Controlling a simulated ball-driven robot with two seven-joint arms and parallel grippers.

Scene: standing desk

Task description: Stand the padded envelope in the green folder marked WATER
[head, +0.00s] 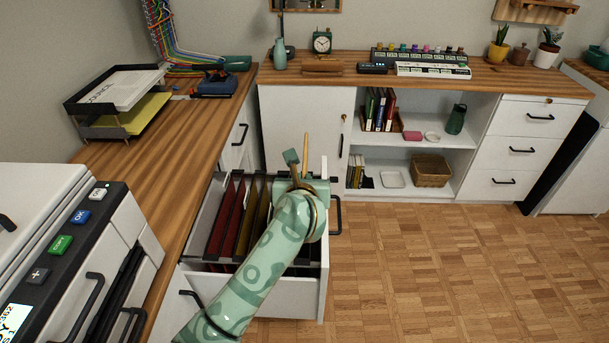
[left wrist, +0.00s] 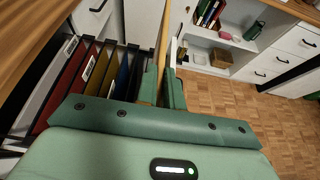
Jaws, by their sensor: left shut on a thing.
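My left gripper (head: 302,172) is over the open file drawer, fingers shut on a thin tan upright piece, seen edge-on, which I take to be the padded envelope (head: 306,148). It also shows between the fingers in the left wrist view (left wrist: 162,38), rising above them. Its lower end is hidden by the gripper. The drawer holds hanging folders: red (head: 219,215), yellow (head: 249,212) and a blue one (left wrist: 122,75) in the left wrist view. I cannot make out the green folder or any WATER label; my gripper and arm cover the right part of the drawer. My right gripper is not in view.
The drawer's white front (head: 255,292) stands out from the wooden counter (head: 165,160). A black paper tray (head: 118,100) and a printer (head: 60,250) are on the left. A low shelf unit (head: 415,140) stands at the back. The parquet floor at right is clear.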

